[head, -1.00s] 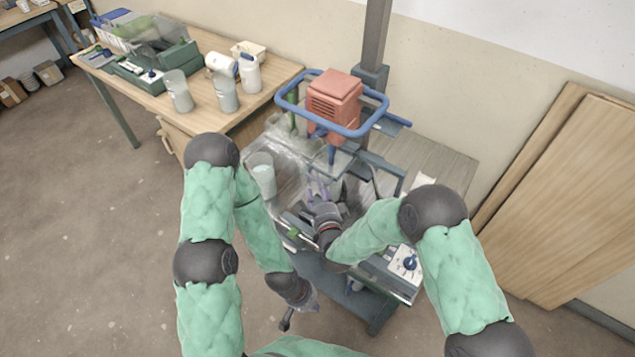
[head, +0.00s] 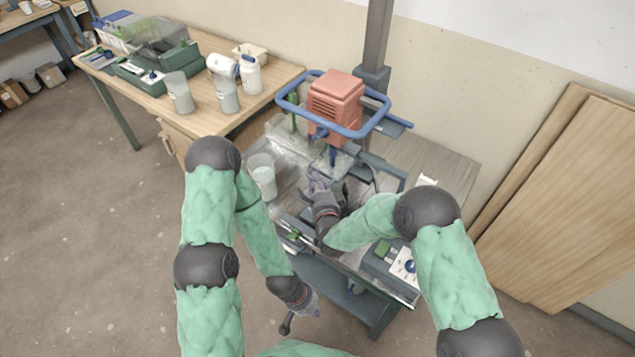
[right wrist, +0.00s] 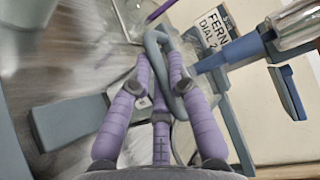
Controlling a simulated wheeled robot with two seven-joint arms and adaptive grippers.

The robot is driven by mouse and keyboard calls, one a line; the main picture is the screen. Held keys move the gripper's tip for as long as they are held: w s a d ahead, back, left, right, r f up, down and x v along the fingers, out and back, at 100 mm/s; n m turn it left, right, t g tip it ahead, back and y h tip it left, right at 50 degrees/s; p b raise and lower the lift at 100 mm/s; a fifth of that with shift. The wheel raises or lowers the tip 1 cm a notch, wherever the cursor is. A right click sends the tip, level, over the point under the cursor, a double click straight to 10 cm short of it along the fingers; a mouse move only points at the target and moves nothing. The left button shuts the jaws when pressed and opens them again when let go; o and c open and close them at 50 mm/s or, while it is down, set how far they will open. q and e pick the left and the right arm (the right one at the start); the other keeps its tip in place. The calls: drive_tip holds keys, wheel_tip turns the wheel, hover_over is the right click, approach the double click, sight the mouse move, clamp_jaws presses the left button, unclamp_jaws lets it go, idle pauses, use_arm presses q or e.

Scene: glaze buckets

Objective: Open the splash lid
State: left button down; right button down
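The clear splash lid (head: 328,168) is hard to make out below the red mixer motor (head: 335,105); its edges and exact tilt cannot be told. My right gripper (head: 317,183) reaches in under the mixer from the front. In the right wrist view, my right gripper (right wrist: 160,75) has its purple fingers drawn together around one limb of a grey-blue loop handle (right wrist: 157,48), with a finger through the loop. This looks like the lid's handle. My left gripper (head: 300,312) hangs low in front of the cart, away from the lid; its fingers are small and unclear.
A clear beaker (head: 262,176) stands left of the mixer on the cart's tray. A control box (head: 402,262) sits at the cart's front right. A blue guard ring (head: 290,98) surrounds the motor. A wooden table (head: 280,75) with beakers and bottles stands to the left.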

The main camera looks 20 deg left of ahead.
drive_tip(key=s+d+b, duration=0.1)
drive_tip(key=s+d, duration=0.3)
drive_tip(key=d, duration=0.7)
drive_tip(key=shift+d, duration=0.25)
drive_tip(key=shift+s, duration=0.1)
drive_tip(key=c, duration=1.1)
unclamp_jaws()
drive_tip(key=shift+c, duration=0.2)
drive_tip(key=v, duration=1.2)
